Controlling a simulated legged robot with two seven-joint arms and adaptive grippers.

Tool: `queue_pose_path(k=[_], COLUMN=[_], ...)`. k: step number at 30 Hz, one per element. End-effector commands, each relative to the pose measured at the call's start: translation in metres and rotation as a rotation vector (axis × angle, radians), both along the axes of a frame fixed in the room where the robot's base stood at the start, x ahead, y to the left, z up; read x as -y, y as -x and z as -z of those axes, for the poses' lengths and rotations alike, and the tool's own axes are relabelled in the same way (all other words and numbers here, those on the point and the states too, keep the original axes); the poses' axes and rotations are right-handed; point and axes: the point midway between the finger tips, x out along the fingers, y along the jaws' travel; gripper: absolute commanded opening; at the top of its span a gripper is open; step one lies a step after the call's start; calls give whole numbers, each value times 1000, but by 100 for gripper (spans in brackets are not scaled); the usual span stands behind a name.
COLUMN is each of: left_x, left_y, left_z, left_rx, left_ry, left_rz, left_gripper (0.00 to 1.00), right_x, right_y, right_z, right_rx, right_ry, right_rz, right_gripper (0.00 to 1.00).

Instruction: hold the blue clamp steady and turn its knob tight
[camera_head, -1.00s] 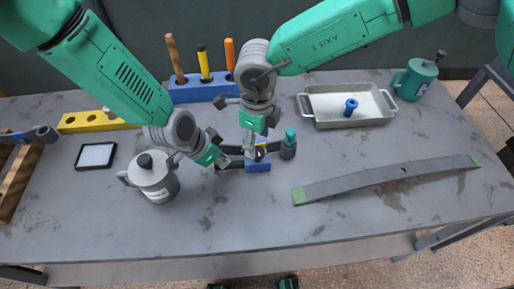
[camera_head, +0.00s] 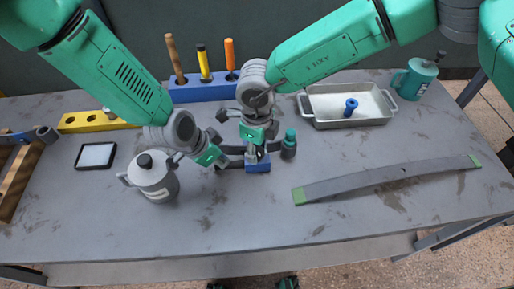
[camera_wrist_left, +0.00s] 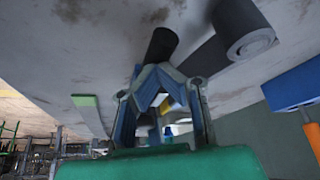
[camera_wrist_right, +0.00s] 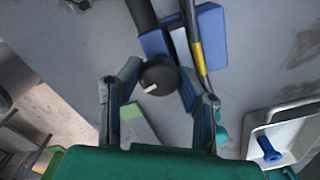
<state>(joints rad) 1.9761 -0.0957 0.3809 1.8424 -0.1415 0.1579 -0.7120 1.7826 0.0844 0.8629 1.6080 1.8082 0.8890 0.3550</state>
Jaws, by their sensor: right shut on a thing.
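The blue clamp (camera_head: 258,167) stands on the grey bench near the middle, below my right gripper (camera_head: 256,150). In the right wrist view its blue body (camera_wrist_right: 211,30) shows beyond the fingers. A round black knob (camera_wrist_right: 158,76) with a white mark sits between the fingertips of my right gripper, which is shut on it. My left gripper (camera_head: 224,155) is at the clamp's left side, beside dark bars. In the left wrist view its fingertips (camera_wrist_left: 157,80) stand close together at a black cylindrical end (camera_wrist_left: 161,44). I cannot tell whether they grip it.
A grey pot (camera_head: 154,180) stands close to my left gripper. A small green-capped bottle (camera_head: 289,146) is just right of the clamp. A metal tray (camera_head: 318,108) is at the back right. A curved grey strip (camera_head: 380,181) lies right, with bare bench in front.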

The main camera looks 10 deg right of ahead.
Motion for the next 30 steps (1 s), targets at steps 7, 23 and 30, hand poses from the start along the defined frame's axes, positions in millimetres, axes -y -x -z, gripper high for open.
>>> queue_pose_path(k=[7, 23, 30], left_x=[-1, -1, -1], left_y=[2, 2, 2], left_z=[1, 1, 1], left_rx=[-5, -4, -4], left_ry=[-2, -2, -2], left_rz=[0, 0, 0], left_gripper=[0, 0, 0], right_x=[0, 0, 0], right_y=[-1, -1, -1], right_z=[-1, -1, -1], right_rx=[1, 4, 5], right_ry=[0, 0, 0], right_rz=[6, 82, 248], right_gripper=[3, 3, 3])
